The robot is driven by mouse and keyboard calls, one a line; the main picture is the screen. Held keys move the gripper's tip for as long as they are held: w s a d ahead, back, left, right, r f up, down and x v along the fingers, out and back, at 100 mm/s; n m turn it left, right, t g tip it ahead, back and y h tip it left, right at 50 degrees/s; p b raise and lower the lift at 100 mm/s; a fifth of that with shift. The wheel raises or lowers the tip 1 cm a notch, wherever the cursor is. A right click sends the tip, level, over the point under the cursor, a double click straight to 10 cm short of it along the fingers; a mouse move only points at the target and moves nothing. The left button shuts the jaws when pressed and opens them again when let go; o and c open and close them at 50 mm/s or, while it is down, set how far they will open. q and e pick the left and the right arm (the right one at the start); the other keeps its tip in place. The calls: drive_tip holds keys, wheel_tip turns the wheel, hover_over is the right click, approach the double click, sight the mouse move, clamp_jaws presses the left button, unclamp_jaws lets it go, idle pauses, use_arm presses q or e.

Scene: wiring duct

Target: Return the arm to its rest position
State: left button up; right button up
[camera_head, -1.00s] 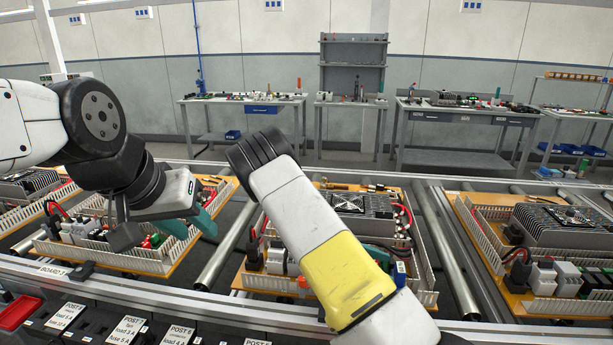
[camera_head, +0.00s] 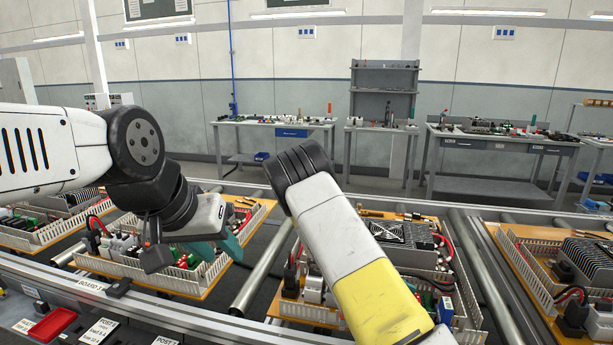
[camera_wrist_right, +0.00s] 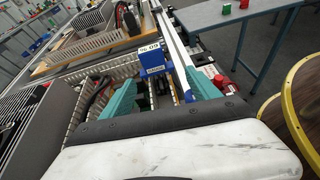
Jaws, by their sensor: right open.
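My left gripper (camera_head: 216,247) hangs at the left in the head view, with teal fingers pointing down in front of a board. The gap between its fingers is not clear, and I see nothing held. My right arm (camera_head: 345,235), white with a yellow band, crosses in front of the middle board; its gripper is out of that view. In the right wrist view my right gripper (camera_wrist_right: 163,92) has its teal fingers spread apart. A blue labelled block (camera_wrist_right: 152,60) shows beyond and between them. The fingers do not visibly grip it.
Boards with white slotted ducts sit on the roller conveyor: a left board (camera_head: 185,285), a middle board (camera_head: 465,300) and a right one (camera_head: 545,300). A red tray (camera_head: 52,324) lies at the front left. Workbenches (camera_head: 500,140) stand at the back, beyond open floor.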

drive_tip(key=s+a+r+m+t+y, duration=0.3)
drive_tip(key=s+a+r+m+y, duration=0.1)
drive_tip(key=r, duration=0.5)
drive_tip(key=s+a+r+m+t+y, duration=0.3)
drive_tip(key=s+a+r+m+y, duration=0.1)
drive_tip(key=s+r, duration=0.4)
drive_tip(key=s+a+r+m+t+y, duration=0.3)
drive_tip(key=s+a+r+m+y, duration=0.1)
drive_tip(key=r, duration=0.7)
drive_tip(key=s+m+y, duration=0.1)
drive_tip(key=s+y, duration=0.1)
drive_tip(key=y, duration=0.1)
drive_tip(key=shift+r+m+t, duration=0.3)
drive_tip(key=shift+m+t, duration=0.1)
drive_tip(key=shift+s, duration=0.1)
